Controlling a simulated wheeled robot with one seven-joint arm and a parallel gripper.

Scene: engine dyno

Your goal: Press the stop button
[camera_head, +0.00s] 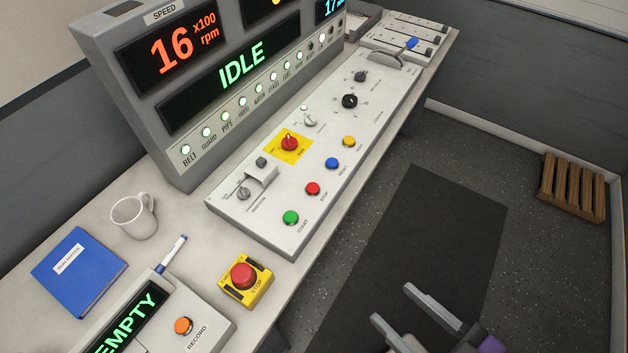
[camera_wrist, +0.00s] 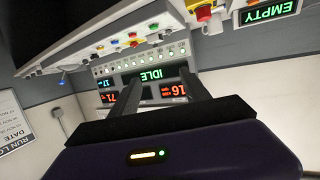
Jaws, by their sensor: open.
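A small red button (camera_head: 313,188) sits on the sloped control panel (camera_head: 228,212), between a green START button (camera_head: 290,217) and a blue button (camera_head: 332,163); its small label seems to read STOP. A yellow box (camera_head: 232,291) with a large red mushroom button (camera_head: 243,276), marked STOP, stands on the desk in front of the panel. The box also shows upside down at the top of the wrist view (camera_wrist: 191,4). My gripper (camera_head: 392,305) is open and empty, over the floor to the right of the desk, apart from every button. Its fingers (camera_wrist: 158,85) frame the IDLE display.
The console (camera_head: 160,160) reads IDLE and 16 x100 rpm, with a row of lit green lamps. A mug (camera_head: 133,215), a blue book (camera_head: 79,270), a marker (camera_head: 172,254) and an EMPTY display unit (camera_head: 218,327) are at the left. A dark mat (camera_head: 420,230) covers clear floor.

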